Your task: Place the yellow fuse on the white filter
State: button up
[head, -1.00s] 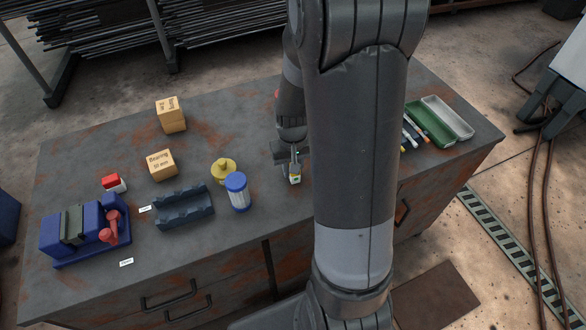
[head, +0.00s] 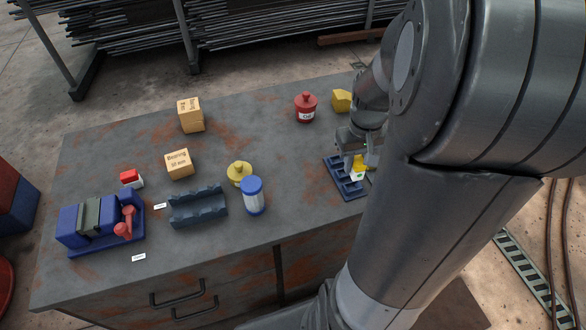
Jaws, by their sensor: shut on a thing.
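My gripper (head: 354,151) is at the right part of the bench, over a dark blue slotted rack (head: 334,167). It is shut on a small yellow thing, which I take to be the yellow fuse (head: 359,162), with a pale lower end. I cannot tell whether the fuse touches the rack. The white filter (head: 254,199), a white cylinder with blue ends, stands upright at the bench's middle front, apart from my gripper and to its left.
A yellow knobbed piece (head: 239,174) and a dark cradle (head: 198,208) stand close to the filter. Also on the bench are a red oil can (head: 306,107), a yellow block (head: 341,100), bearing boxes (head: 179,164) and a blue vise (head: 98,225). The bench between filter and rack is clear.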

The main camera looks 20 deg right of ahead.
jog(key=w+a+r+n, duration=0.2)
jog(key=a+r+n, duration=0.85)
jog(key=a, duration=0.45)
send_over(249, 182)
notch_tip(249, 182, down, 6)
jog(key=shift+f, duration=2.1)
jog(key=shift+f, duration=0.1)
jog(key=o, duration=1)
